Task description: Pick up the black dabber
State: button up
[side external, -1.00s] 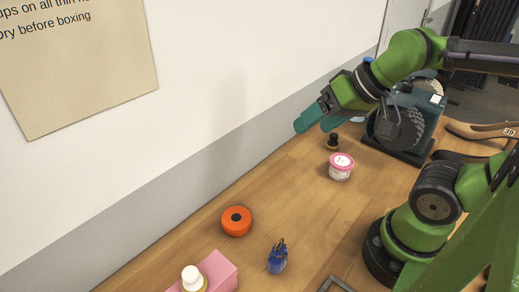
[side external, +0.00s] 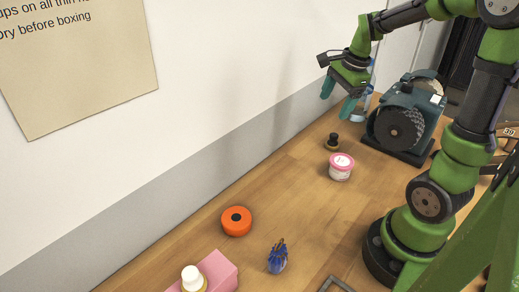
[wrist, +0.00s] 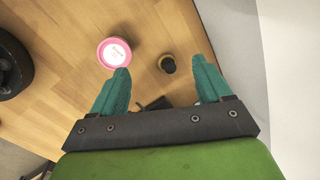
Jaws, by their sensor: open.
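The black dabber (side external: 333,141) stands upright on the wooden table, a small black knob on a brownish round base. In the wrist view the dabber (wrist: 167,64) shows from above, between the fingertips in the picture and nearer the right one. My gripper (side external: 338,99) is open and empty, its teal fingers pointing down. It hangs above the table, higher than the dabber and apart from it.
A pink-lidded tub (side external: 341,166) stands close to the dabber. A dark teal machine with a wheel (side external: 402,125) stands to its right. The wall (side external: 250,70) runs behind.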

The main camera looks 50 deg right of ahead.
jog(key=d+f+m+g, duration=0.1)
jog(key=d+f+m, duration=0.1)
jog(key=d+m, duration=0.65)
jog(key=m, duration=0.5)
send_over(335, 135)
jog(key=f, duration=0.9)
jog(key=shift+s+f, duration=0.1)
jog(key=shift+s, duration=0.25)
jog(key=f, duration=0.4)
jog(key=w+f, duration=0.1)
jog(key=f, duration=0.1)
jog(key=shift+f, duration=0.2)
jog(key=c, duration=1.1)
